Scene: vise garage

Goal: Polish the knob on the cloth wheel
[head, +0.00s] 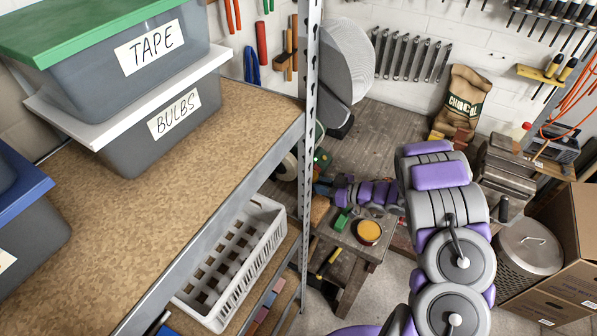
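My arm reaches in from the lower right, and its end with my gripper (325,187) is over the wooden workbench (372,145), beside the metal shelf post. The gripper is small and dark here, and I cannot tell whether its fingers are open or shut. A pale round disc (288,165), possibly the cloth wheel, shows low behind the shelf post, partly hidden. A green part (321,157) with some red stands beside it, just above my gripper. I cannot make out the knob; my gripper and the post may hide it.
The shelf post (311,100) stands close left of my gripper. A white crate (262,214) is on the lower shelf. A metal bin (527,249) stands right.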

